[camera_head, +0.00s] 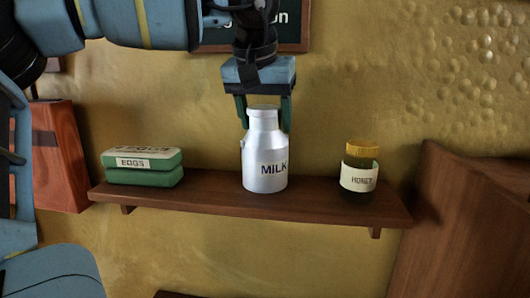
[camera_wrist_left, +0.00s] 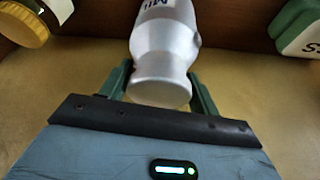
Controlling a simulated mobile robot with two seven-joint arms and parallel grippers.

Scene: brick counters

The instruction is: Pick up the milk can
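The milk can (camera_head: 265,165), silver with a "MILK" label, stands upright on the wooden shelf (camera_head: 215,196). My left gripper (camera_head: 265,125) points down over it, its green fingers on either side of the can's neck. In the left wrist view the can (camera_wrist_left: 165,50) lies between the two fingertips (camera_wrist_left: 160,75). A small gap shows between the neck and the right-hand finger in the head view, so the gripper looks open around the can. Whether a finger touches the far side is hard to tell. My right gripper is not in view.
A green egg box (camera_head: 143,168) sits on the shelf left of the can. A honey jar (camera_head: 359,172) with a yellow lid stands to the right. A dark sign (camera_head: 290,28) hangs on the wall behind my arm. Wooden furniture (camera_head: 465,220) stands at the right.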

